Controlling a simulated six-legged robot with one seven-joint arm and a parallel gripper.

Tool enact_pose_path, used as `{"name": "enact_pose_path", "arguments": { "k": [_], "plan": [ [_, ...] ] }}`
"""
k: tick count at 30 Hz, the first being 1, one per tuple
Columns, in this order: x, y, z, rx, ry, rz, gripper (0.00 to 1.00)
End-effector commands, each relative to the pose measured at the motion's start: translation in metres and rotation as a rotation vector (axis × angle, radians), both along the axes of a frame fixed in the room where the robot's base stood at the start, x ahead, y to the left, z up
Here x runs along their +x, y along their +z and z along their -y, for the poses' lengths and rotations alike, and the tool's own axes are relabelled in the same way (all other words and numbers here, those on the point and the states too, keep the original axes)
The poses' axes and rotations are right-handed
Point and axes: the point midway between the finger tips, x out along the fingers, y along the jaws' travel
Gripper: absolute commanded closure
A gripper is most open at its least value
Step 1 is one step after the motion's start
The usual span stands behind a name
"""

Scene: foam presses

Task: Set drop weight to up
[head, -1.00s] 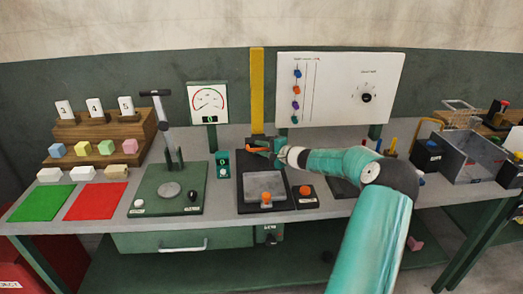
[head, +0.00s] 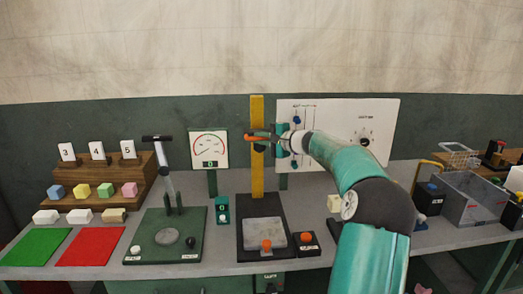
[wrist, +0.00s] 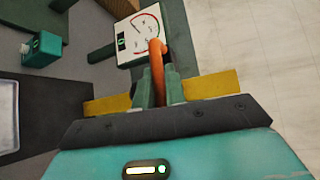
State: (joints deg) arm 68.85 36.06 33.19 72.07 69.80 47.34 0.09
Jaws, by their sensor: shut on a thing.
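The drop weight press has a yellow upright post (head: 257,177) above a black base with a grey plate (head: 264,231). My gripper (head: 277,137) is in front of the upper half of the post, well above the plate. It is shut on an orange handle (head: 259,134), which crosses the post. In the wrist view the green fingers (wrist: 158,88) close around the orange handle (wrist: 157,50), with the yellow post (wrist: 210,84) behind. A dark part shows just under the handle; my gripper hides much of the weight.
A white panel with knobs (head: 377,119) is on the wall right of the post, partly behind my arm. A dial gauge (head: 209,148) stands left. An orange button box (head: 306,243) sits beside the base. A green press (head: 166,238) stands further left.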

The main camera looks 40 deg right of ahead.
Motion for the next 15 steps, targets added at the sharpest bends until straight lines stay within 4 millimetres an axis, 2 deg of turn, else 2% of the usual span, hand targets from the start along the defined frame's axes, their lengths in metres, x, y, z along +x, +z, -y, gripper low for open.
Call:
{"name": "enact_pose_path", "arguments": {
  "k": [1, 12, 13, 15],
  "plan": [
    [0.0001, 0.0133, 0.0004, -0.007, -0.004, 0.015, 1.00],
    [0.0003, 0.0197, 0.0007, -0.008, -0.007, 0.021, 1.00],
    [0.0004, 0.0198, 0.0006, -0.008, -0.007, 0.021, 0.86],
    [0.0004, 0.0201, 0.0006, -0.009, -0.007, 0.021, 0.72]
  ]
}}
